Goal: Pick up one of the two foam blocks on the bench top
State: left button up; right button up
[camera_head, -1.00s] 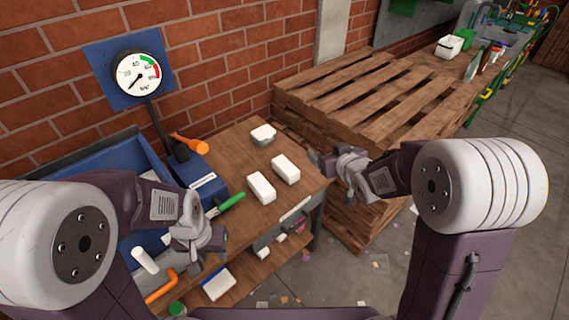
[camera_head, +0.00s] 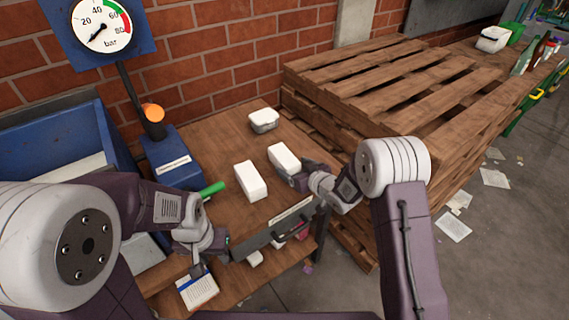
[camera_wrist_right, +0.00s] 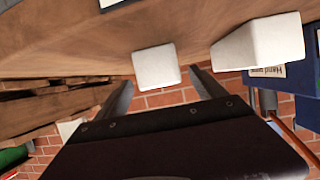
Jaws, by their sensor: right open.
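Two white foam blocks lie apart on the wooden bench top (camera_head: 222,146): a left block (camera_head: 251,180) and a right block (camera_head: 284,157). My right gripper (camera_head: 291,176) is at the near side of the right block, low over the bench's right part. In the right wrist view my right gripper (camera_wrist_right: 164,92) is open, and the right block (camera_wrist_right: 157,67) shows between and just beyond its fingertips. The left block (camera_wrist_right: 258,40) is outside the fingers. Contact is not clear. My left gripper (camera_head: 203,262) hangs before the bench's front edge, away from both blocks; its jaws are unclear.
A small white-and-grey container (camera_head: 263,120) stands at the bench's back. A green-handled tool (camera_head: 212,189) lies left of the blocks. A blue box with an orange knob (camera_head: 172,160) and a blue bin (camera_head: 60,140) are further left. Stacked pallets (camera_head: 400,80) stand close on the right.

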aim_at(284, 166)
jog(key=x, duration=0.7)
jog(key=shift+w+a+r+b, duration=0.1)
jog(key=shift+r+b, duration=0.1)
jog(key=shift+b, duration=0.1)
jog(key=shift+r, duration=0.1)
jog(key=shift+c, duration=0.9)
jog(key=c, duration=1.2)
jog(key=shift+r, duration=0.55)
notch_tip(284, 166, up, 3)
jog(key=shift+f+p, duration=0.1)
jog(key=shift+p, duration=0.45)
jog(key=s+d+r+p, duration=0.1)
jog(key=s+d+r, duration=0.6)
jog(key=s+d, duration=0.1)
jog(key=shift+d+p, duration=0.4)
